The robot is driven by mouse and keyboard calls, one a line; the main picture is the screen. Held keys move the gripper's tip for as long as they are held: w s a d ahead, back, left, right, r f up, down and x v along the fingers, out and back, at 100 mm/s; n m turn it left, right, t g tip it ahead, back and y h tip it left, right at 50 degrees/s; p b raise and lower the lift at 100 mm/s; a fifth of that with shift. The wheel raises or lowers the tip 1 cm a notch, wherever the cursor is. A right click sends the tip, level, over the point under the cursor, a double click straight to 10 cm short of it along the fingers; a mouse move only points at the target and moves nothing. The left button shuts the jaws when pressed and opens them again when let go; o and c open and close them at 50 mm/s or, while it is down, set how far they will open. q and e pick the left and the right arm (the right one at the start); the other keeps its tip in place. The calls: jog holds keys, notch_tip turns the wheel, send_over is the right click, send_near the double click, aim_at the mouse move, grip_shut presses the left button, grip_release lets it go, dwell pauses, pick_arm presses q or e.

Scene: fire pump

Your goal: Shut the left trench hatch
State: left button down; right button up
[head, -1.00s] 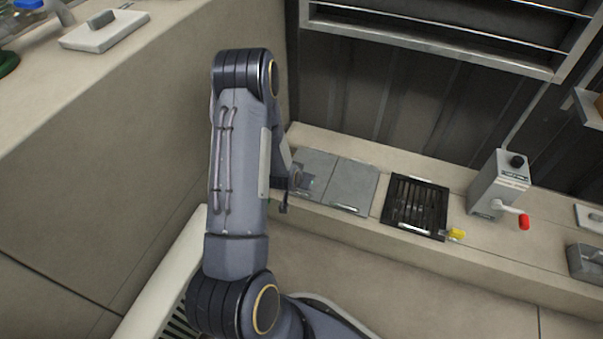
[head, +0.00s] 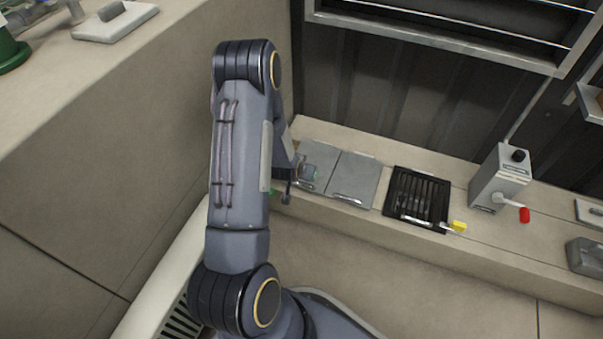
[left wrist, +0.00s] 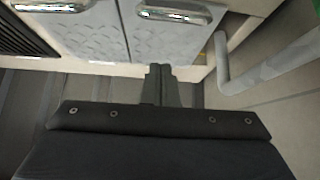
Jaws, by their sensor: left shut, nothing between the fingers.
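The left trench hatch (head: 321,156) is a grey plate in the counter beside the wall, partly hidden by my left arm in the head view. It lies flat or nearly flat; I cannot tell if it is fully seated. In the left wrist view the left hatch (left wrist: 175,42) is the right-hand patterned plate, with a bright metal handle (left wrist: 178,12). My left gripper (left wrist: 160,71) is shut and empty, its tips at or over the hatch's near edge there; contact is unclear. My right gripper is not in view.
The right hatch (head: 353,177) lies flat beside it. A black grate (head: 419,198) with a yellow tag, then a grey box with a red-tipped lever (head: 500,178), stand further right. A pale pipe (left wrist: 265,68) and a brown-sided recess (left wrist: 239,36) border the left hatch in the wrist view.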

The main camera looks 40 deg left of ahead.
pick_arm(q)
jog(key=s+d+f+p, duration=0.1)
jog(key=s+d+f, duration=0.1)
jog(key=s, duration=0.6)
jog(key=shift+s+d+f, duration=0.25)
jog(key=shift+d+f, duration=0.1)
jog(key=shift+f, duration=0.5)
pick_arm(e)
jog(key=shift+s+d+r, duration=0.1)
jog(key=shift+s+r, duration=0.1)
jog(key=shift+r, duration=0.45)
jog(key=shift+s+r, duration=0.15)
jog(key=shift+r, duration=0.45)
pick_arm(q)
jog(key=shift+r, duration=0.1)
